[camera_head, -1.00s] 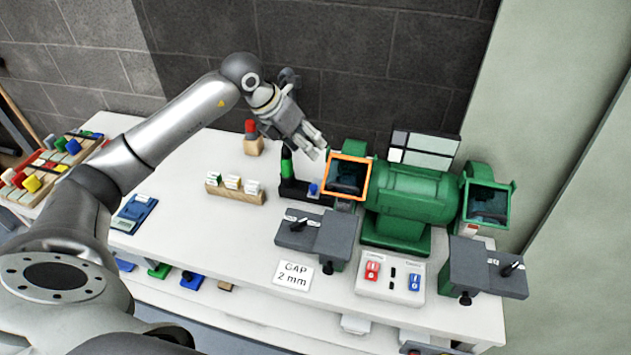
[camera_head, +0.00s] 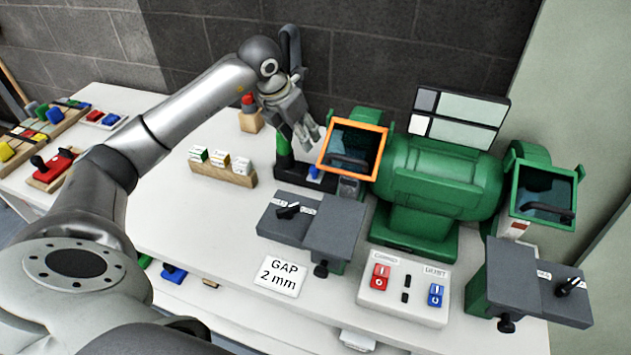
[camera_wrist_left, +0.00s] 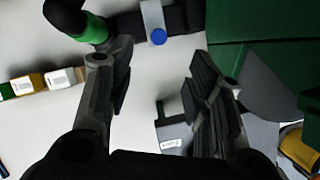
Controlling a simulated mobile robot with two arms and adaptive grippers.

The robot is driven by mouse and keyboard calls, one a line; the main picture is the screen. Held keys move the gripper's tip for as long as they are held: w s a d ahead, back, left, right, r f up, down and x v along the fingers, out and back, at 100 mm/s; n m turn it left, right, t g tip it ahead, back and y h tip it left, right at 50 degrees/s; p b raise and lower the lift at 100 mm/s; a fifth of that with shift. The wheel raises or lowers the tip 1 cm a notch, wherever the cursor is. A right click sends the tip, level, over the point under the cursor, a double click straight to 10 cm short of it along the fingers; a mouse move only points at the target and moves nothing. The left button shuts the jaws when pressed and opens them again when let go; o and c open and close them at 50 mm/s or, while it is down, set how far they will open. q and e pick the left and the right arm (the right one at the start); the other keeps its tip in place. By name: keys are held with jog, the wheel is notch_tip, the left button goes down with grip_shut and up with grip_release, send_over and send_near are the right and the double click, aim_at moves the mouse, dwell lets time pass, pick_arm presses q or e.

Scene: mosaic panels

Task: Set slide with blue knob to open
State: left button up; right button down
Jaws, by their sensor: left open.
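The blue knob (camera_head: 315,171) sits on a dark slide base (camera_head: 292,174) at the left side of the green grinder (camera_head: 440,180). In the left wrist view the blue knob (camera_wrist_left: 158,36) is at the end of a grey slider (camera_wrist_left: 152,14) that lies across a dark bar (camera_wrist_left: 182,20). My left gripper (camera_head: 309,136) is above and behind the knob, partly beside the orange-framed shield (camera_head: 353,150). In the wrist view its fingers (camera_wrist_left: 160,78) are spread and empty, with the knob beyond the gap between them.
A black and green post (camera_wrist_left: 90,28) stands by the left finger. A wooden block with labelled pieces (camera_head: 222,171) is left of the slide. A grey tool rest (camera_head: 330,235), a GAP 2 mm card (camera_head: 281,277) and a switch box (camera_head: 403,288) lie in front.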

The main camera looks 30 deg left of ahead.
aim_at(314, 169)
pick_arm(q)
jog(key=x, duration=0.4)
jog(key=s+x, duration=0.1)
jog(key=x, duration=0.9)
jog(key=shift+s+f, duration=0.15)
jog(key=shift+f, duration=0.1)
pick_arm(e)
jog(key=shift+w+a+f, duration=0.1)
jog(key=shift+w+f, duration=0.05)
jog(key=shift+f, duration=0.35)
jog(key=shift+w+a+f, duration=0.1)
jog(key=shift+f, duration=0.4)
pick_arm(q)
grip_shut()
